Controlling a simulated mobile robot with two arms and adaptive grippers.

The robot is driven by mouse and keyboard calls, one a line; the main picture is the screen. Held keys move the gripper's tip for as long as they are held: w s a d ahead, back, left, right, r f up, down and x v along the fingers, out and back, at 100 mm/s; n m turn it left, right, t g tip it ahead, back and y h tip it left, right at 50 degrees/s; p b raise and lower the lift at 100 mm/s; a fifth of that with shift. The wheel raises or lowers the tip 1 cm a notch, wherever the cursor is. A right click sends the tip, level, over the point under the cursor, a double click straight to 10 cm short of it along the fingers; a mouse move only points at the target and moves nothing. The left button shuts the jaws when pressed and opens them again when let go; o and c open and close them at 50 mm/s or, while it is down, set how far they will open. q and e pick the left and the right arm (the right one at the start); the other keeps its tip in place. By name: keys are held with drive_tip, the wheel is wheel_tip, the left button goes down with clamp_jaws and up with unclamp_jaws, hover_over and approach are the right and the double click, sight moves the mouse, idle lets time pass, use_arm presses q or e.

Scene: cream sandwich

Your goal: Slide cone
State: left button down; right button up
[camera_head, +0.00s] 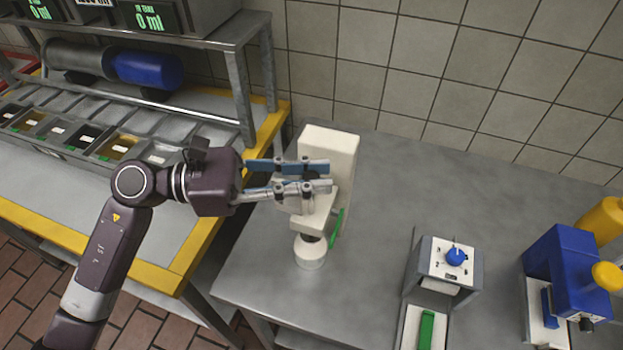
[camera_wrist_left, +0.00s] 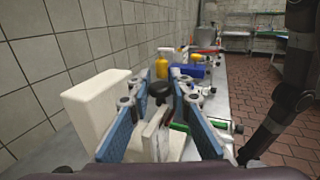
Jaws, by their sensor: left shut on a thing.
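A white machine (camera_head: 337,150) with a green lever (camera_head: 337,228) stands on the grey counter near its left end. A short white cylinder (camera_head: 310,254) sits under its front. My left gripper (camera_head: 312,177) reaches in from the left, its blue-padded fingers shut at the machine's upper front. In the left wrist view the white body (camera_wrist_left: 92,108) is left of the fingers, and a white part (camera_wrist_left: 158,140) lies between the pads. A dark round piece (camera_wrist_left: 159,88) shows just beyond it. I cannot make out a clear cone shape. The fingers hide part of the machine's front.
A grey-white device with a blue knob (camera_head: 456,256) and a blue machine with a yellow knob (camera_head: 566,270) stand to the right. A shelf with small bins (camera_head: 119,147) is at the left. Open counter (camera_head: 390,200) lies between the white machine and the grey-white device.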

use_arm(q)
drive_tip(key=c, duration=1.8)
unclamp_jaws()
drive_tip(key=shift+r, duration=0.3)
drive_tip(key=shift+a+f, duration=0.1)
drive_tip(key=shift+a, duration=0.3)
drive_tip(key=a, duration=1.1)
drive_tip(key=shift+s+a, duration=0.15)
drive_tip(key=shift+s, duration=0.3)
